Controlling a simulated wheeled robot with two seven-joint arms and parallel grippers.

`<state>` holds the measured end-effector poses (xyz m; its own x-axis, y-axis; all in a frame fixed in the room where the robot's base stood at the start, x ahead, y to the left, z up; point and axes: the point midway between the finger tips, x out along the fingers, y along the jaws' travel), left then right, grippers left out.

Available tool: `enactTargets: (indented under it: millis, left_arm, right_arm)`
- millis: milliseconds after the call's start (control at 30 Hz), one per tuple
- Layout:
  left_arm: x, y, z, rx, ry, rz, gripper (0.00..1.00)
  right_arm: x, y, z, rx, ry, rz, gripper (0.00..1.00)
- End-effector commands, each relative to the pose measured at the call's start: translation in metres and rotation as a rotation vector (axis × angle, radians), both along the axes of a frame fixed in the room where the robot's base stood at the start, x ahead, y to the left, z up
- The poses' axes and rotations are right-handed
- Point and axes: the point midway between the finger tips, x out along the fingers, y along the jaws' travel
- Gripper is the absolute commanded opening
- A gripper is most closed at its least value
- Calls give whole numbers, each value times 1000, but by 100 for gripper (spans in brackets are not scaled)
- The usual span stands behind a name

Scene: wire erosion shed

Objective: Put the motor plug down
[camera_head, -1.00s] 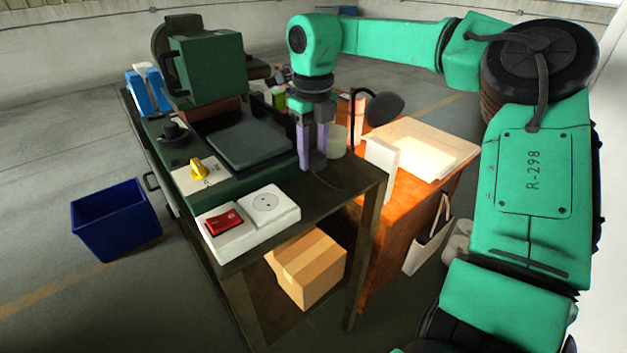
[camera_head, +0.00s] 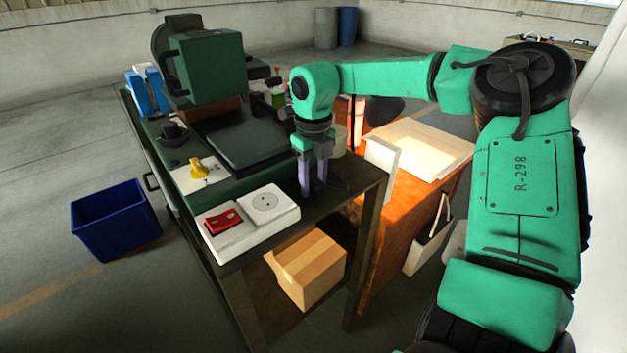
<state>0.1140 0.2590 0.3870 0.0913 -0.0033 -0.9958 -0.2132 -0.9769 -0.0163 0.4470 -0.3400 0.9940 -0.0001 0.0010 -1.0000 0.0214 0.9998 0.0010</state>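My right gripper (camera_head: 313,190) comes in from the right and points straight down at the front right part of the dark bench top (camera_head: 345,185). Its two purple fingers stand a little apart, with their tips low over or at the bench top. I cannot make out the motor plug; anything between the fingers is too dark and small to tell. A thin dark cord seems to lie just right of the fingers. A white socket (camera_head: 267,203) is left of the gripper, beside a red switch (camera_head: 223,221). My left gripper is not in view.
A green machine (camera_head: 207,66) with a yellow knob (camera_head: 199,168) fills the back and left of the bench. A pale green cup stands just behind the gripper. An orange desk (camera_head: 390,225) adjoins at right. A cardboard box (camera_head: 308,268) is below; a blue bin (camera_head: 115,220) stands left.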

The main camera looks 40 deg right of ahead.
Motion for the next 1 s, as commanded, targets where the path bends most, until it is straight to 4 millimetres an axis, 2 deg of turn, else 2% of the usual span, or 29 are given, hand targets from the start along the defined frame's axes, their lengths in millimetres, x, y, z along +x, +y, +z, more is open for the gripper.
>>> enactTargets:
  millis: [33,67,367,467,533,800,900,1000]
  left_arm:
    - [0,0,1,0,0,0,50]
    - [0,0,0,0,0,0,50]
    - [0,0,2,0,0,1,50]
    - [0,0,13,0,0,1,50]
    - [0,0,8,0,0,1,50]
    - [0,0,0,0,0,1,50]
    - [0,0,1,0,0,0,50]
    - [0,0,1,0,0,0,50]
  right_arm:
    - [0,0,0,0,0,0,67]
    - [0,0,0,0,0,0,74]
    - [0,0,2,0,0,0,74]
    - [0,0,15,0,0,1,74]
    - [1,0,22,-2,-5,-1,74]
    - [1,-1,98,-3,-4,-3,74]
    - [1,0,119,-2,-2,-1,74]
    - [0,0,130,-2,0,-1,74]
